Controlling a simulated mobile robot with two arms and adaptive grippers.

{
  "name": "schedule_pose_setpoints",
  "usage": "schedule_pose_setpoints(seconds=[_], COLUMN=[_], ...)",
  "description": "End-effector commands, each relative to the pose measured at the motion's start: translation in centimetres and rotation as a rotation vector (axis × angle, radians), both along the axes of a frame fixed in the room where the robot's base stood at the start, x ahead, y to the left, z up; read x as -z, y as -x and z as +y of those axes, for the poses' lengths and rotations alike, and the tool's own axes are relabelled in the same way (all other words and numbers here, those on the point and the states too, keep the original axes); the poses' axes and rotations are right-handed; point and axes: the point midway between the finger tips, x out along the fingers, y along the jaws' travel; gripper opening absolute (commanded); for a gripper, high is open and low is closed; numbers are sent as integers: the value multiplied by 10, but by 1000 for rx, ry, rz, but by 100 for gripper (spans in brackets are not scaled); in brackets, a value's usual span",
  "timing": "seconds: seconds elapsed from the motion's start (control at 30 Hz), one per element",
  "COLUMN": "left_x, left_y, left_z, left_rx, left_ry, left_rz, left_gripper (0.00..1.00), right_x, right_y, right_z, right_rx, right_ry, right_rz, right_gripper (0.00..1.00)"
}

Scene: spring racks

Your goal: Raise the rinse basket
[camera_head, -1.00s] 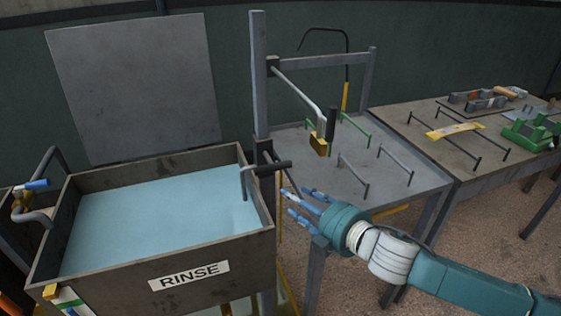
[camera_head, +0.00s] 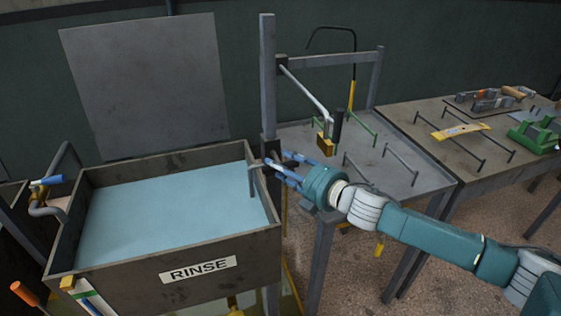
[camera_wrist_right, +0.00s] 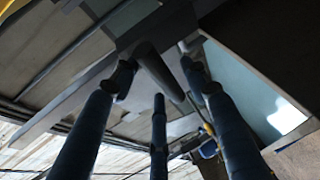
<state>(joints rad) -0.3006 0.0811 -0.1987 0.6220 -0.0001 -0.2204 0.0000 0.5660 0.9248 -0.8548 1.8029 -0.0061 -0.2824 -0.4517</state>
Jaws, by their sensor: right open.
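The rinse tank (camera_head: 160,275) is a brown open box labelled RINSE, full of pale blue liquid (camera_head: 165,215). A grey bent rod (camera_head: 252,181) dips into it at the right wall and joins a dark handle (camera_head: 302,158) outside. The basket itself cannot be made out under the liquid. My right gripper (camera_head: 278,170) is open at the handle, its blue fingers pointing left towards the tank's wall. In the right wrist view, a dark bar (camera_wrist_right: 157,68) lies between the spread fingers (camera_wrist_right: 157,85); contact is unclear. My left gripper is not in view.
A grey post (camera_head: 267,85) stands beside the handle. An arm with a yellow-ended block (camera_head: 326,146) hangs over the grey table (camera_head: 400,185), which has green and dark rails. A pipe with a blue lever (camera_head: 47,181) is at the tank's left. A second table (camera_head: 440,150) is at right.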

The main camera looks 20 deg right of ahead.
Motion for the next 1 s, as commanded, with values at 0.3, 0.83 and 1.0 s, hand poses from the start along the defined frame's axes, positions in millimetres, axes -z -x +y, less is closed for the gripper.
schedule_pose_setpoints(seconds=[0.3, 0.83, 1.0], left_x=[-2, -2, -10], left_y=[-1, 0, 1], left_z=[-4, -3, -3], left_rx=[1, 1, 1], left_ry=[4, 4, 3], left_rz=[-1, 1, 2], left_gripper=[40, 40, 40], right_x=[2, 2, -6], right_y=[-9, -8, -8], right_z=[5, 5, 5], right_rx=[-1, -2, -2], right_ry=[0, -1, -1], right_rz=[0, 1, 0], right_gripper=[45, 0, 0])
